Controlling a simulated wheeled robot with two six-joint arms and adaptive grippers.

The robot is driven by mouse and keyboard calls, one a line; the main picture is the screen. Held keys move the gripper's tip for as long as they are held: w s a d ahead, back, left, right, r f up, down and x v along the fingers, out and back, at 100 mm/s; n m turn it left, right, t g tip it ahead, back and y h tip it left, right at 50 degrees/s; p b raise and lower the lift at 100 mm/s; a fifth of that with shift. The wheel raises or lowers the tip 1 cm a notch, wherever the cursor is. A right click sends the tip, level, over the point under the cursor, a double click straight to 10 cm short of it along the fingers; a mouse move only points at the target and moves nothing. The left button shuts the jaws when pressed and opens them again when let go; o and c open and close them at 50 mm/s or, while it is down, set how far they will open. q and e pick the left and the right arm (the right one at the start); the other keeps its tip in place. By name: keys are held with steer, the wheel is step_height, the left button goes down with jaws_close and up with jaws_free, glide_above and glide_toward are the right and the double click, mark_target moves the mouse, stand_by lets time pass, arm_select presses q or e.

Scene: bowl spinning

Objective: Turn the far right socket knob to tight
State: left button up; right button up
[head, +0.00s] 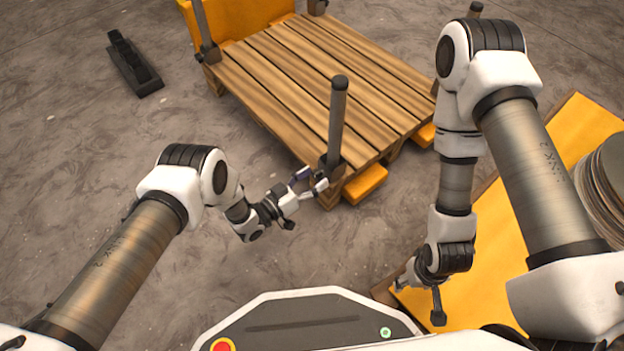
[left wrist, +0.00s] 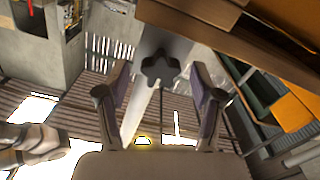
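A dark star-shaped knob (left wrist: 161,70) sits on a pale socket face in the left wrist view. My left gripper (head: 311,182) is open, with one finger on each side of the knob and a gap to it on both sides. In the head view this gripper is beside the socket of the nearest post (head: 338,115) on the wooden pallet (head: 310,85). The knob itself is not clear there. The far right post (head: 474,10) shows only its top; my right arm hides its socket. My right gripper (head: 421,292) hangs low, away from the pallet; its opening is unclear.
More posts stand at the pallet's left corner (head: 203,32) and far edge (head: 318,6). A yellow platform (head: 480,285) lies at right, with a stack of round discs (head: 605,185). A black object (head: 132,63) lies on the floor at upper left.

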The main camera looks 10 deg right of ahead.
arm_select(q)
steer(key=c, duration=1)
